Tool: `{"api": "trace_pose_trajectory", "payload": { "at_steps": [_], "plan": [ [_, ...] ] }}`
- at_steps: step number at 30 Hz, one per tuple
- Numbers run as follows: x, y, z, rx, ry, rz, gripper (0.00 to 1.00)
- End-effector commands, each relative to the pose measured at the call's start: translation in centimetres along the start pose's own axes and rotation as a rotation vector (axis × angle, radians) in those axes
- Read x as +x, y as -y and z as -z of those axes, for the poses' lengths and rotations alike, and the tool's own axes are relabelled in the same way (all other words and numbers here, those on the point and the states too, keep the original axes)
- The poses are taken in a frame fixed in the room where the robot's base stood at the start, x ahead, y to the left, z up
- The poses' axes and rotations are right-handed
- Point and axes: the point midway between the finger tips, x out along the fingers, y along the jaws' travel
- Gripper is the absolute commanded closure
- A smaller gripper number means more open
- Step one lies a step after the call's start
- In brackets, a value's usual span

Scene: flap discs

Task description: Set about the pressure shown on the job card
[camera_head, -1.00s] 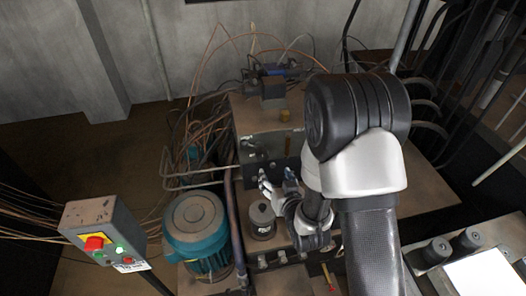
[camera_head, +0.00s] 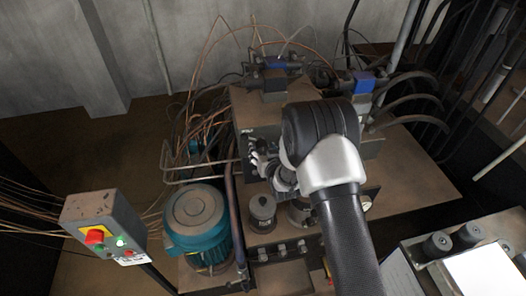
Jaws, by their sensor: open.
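My gripper (camera_head: 257,165) is open, its fingers at the front face of the dark manifold block (camera_head: 238,125) on the hydraulic unit. Whether it touches anything there I cannot tell. My arm hides much of the block's front and right part. A white sheet (camera_head: 487,272), which may be the job card, lies on a panel at the lower right; no writing can be read on it.
A teal motor (camera_head: 197,235) stands left of the unit. A control box (camera_head: 103,225) with a red button and green light is at the lower left. A grey cylindrical cap (camera_head: 262,208) stands below my gripper. Pipes and hoses crowd the left and right back.

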Motion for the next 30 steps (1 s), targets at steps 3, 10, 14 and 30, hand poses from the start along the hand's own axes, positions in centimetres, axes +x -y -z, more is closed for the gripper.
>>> {"api": "trace_pose_trajectory", "payload": {
  "at_steps": [3,10,14,30],
  "plan": [
    [0.08,0.01,0.0,0.0,0.0,0.0,0.42],
    [0.05,0.0,0.03,0.0,0.0,0.0,0.49],
    [0.04,0.0,0.03,0.0,-0.001,0.0,0.57],
    [0.04,0.0,0.04,-0.002,-0.001,-0.001,0.86]
  ]
}}
